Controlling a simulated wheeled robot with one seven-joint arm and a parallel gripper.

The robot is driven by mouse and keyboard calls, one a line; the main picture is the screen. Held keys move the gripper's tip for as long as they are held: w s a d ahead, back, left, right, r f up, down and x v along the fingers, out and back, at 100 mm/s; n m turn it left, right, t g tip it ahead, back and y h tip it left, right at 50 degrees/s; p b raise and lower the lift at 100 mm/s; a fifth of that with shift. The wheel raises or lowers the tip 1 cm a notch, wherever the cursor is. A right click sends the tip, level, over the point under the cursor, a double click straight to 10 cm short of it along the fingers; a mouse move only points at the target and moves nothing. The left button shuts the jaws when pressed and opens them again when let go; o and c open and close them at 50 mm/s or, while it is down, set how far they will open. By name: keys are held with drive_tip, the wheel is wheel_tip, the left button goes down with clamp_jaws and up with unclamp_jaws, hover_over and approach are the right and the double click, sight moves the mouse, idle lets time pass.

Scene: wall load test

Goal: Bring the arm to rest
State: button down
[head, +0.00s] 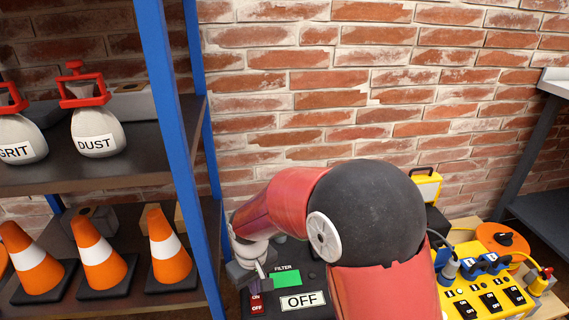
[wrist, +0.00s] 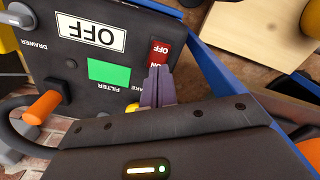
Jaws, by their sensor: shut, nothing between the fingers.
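My red and black arm reaches down in the head view, and my gripper (head: 262,270) is over the left part of a dark control box (head: 280,255). The box has a green FILTER panel (wrist: 108,71) and a white OFF sign (wrist: 91,32). My arm hides the right part of the box in the head view.
A blue-framed shelf (head: 172,120) at left holds white sacks (head: 97,133) and orange cones (head: 170,248). A yellow power unit (head: 485,295) with plugs and cables is at right. A brick wall (head: 300,90) stands behind. An orange-handled lever (wrist: 42,107) is on the box.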

drive_tip(key=s+d+r+m+t+p, duration=0.2)
drive_tip(key=s+d+r+m+t, duration=0.15)
drive_tip(key=d+r, duration=1.3)
drive_tip(key=s+d+r+m+t, duration=0.2)
drive_tip(key=s+d+r+m, duration=0.3)
drive_tip(key=s+d, duration=0.4)
drive_tip(key=shift+s+d+r+p, duration=0.25)
drive_tip(key=shift+s+r, duration=0.3)
drive_tip(key=shift+s, duration=0.6)
drive_tip(key=shift+a, duration=0.1)
